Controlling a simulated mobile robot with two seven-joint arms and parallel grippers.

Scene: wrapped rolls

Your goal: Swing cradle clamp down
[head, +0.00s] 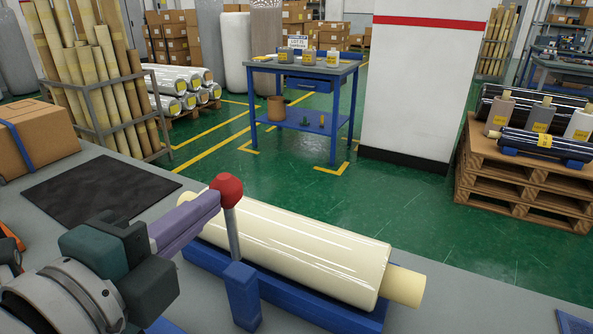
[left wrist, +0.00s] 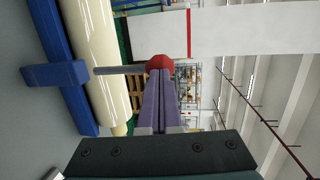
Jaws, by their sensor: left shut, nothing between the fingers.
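A cream wrapped roll (head: 300,245) lies in a blue cradle (head: 345,318) on the bench, its core sticking out at the right end. The cradle clamp (head: 233,235) is a grey rod with a red ball knob, standing nearly upright from a blue post (head: 241,297) on the near side. My left gripper (head: 214,199) has its purple fingers together, with the tips at the red knob. In the left wrist view, the fingertips (left wrist: 160,76) end right at the red knob (left wrist: 159,63); I cannot tell whether they touch it. My right gripper is not in view.
A black mat (head: 95,190) lies on the grey bench, with a strapped carton (head: 38,135) at left. Beyond are a blue side table (head: 325,73), a white pillar (head: 415,90) and a pallet stack (head: 515,185) with rolls. The bench right of the cradle is mostly clear.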

